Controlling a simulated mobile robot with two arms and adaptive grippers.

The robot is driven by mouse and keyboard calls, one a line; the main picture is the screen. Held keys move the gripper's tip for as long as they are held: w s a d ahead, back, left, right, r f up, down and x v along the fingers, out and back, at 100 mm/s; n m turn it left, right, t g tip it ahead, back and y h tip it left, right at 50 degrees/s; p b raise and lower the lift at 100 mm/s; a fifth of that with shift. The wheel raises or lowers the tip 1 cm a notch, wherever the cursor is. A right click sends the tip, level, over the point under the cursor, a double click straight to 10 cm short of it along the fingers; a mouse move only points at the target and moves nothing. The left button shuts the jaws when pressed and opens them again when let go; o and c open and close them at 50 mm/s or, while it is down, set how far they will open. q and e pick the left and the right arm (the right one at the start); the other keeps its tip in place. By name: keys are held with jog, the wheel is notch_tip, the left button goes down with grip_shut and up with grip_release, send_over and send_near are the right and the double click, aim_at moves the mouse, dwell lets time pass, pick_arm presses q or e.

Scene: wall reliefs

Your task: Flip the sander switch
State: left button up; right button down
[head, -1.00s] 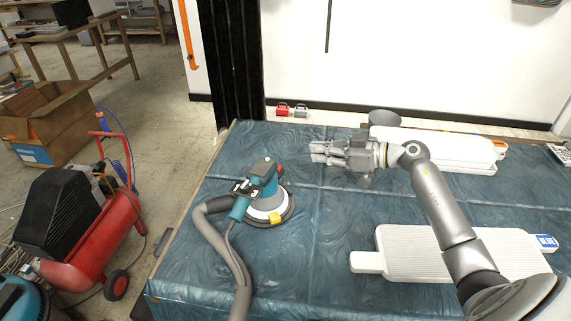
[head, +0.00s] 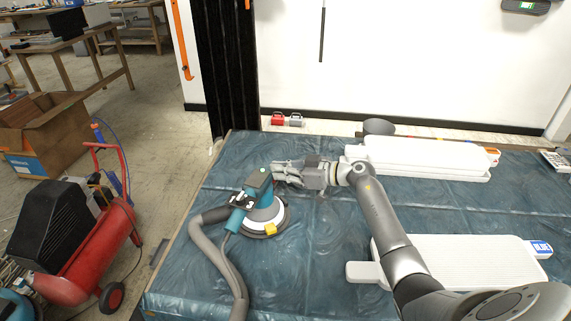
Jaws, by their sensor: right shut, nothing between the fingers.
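The teal and black sander (head: 263,207) stands on its round pad on the blue-covered table, left of the middle. A grey hose runs from it toward the table's front edge. A small green spot (head: 263,170) shows on top of its body. My right gripper (head: 275,170) is shut with nothing in it. Its fingertips are right at the upper right side of the sander's head; I cannot tell whether they touch. The red part on the sander's side is now hidden behind the fingers. My left gripper is not in view.
White ribbed relief panels lie on the table at the back right (head: 420,155) and front right (head: 465,260). Red and grey small cases (head: 287,119) sit behind the table. A red compressor (head: 85,255) and an open cardboard box (head: 45,135) stand on the floor at left.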

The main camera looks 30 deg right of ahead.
jog(key=shift+f, duration=0.35)
jog(key=shift+s+f+t+y+p, duration=0.15)
jog(key=shift+f+t+y+p, duration=0.35)
jog(key=shift+f+y+p, duration=0.1)
jog(key=r+p+v, duration=0.1)
jog(key=p+v, duration=0.1)
jog(key=v, duration=0.9)
jog(key=shift+s+r, duration=0.2)
jog(key=shift+r, duration=0.05)
